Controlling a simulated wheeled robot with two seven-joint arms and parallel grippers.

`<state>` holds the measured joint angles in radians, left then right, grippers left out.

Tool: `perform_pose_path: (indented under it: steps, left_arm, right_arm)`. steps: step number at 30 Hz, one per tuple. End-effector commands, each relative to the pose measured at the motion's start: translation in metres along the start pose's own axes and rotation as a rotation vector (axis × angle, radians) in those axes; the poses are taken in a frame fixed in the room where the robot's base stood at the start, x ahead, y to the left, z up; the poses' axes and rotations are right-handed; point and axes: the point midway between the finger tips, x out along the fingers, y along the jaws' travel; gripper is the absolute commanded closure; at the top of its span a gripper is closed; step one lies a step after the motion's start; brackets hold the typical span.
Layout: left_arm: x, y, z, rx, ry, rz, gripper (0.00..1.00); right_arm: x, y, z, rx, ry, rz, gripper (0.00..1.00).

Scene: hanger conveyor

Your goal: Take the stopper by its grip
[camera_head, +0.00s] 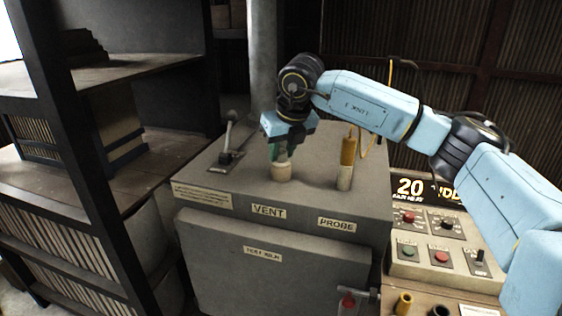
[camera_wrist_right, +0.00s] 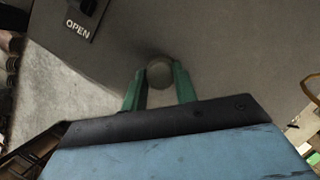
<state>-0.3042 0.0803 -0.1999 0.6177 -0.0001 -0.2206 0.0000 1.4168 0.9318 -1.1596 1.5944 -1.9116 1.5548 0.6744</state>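The stopper (camera_head: 281,172) is a pale piece standing upright at the VENT label on top of the grey cabinet. My right gripper (camera_head: 280,152) points down over it, with its green fingers at the stopper's upper part. In the right wrist view the stopper's round top (camera_wrist_right: 160,74) lies between the two fingertips of my right gripper (camera_wrist_right: 160,80). The fingers' inner edges appear level with its sides; whether they press on it cannot be told. The stopper's grip is partly hidden by the fingers in the head view. My left gripper is not in view.
A yellow-handled probe (camera_head: 347,160) stands right of the stopper, at the PROBE label. A lever (camera_head: 228,140) stands to its left. A control panel (camera_head: 432,235) with buttons is at the right, below my right arm. Shelves (camera_head: 110,75) fill the left side.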

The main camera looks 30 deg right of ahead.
Motion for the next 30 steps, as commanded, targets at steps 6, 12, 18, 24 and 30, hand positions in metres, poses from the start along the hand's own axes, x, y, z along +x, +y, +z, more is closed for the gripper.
perform_pose_path:
  steps: [6, 12, 18, 24, 30]
  left_arm:
    - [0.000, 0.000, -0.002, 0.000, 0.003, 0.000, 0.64]
    - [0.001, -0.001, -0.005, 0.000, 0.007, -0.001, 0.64]
    - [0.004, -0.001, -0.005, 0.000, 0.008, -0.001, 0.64]
    - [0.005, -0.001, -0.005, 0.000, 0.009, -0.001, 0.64]
    - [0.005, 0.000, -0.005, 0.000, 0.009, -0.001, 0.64]
  right_arm:
    - [0.000, 0.000, 0.000, 0.000, 0.000, 0.000, 0.92]
    - [-0.006, 0.000, 0.003, 0.001, -0.003, 0.001, 0.92]
    - [-0.039, 0.001, 0.017, 0.001, -0.006, 0.002, 0.92]
    - [-0.074, 0.001, 0.031, 0.001, -0.003, 0.002, 0.92]
    - [-0.091, 0.000, 0.038, 0.001, 0.000, 0.001, 0.92]
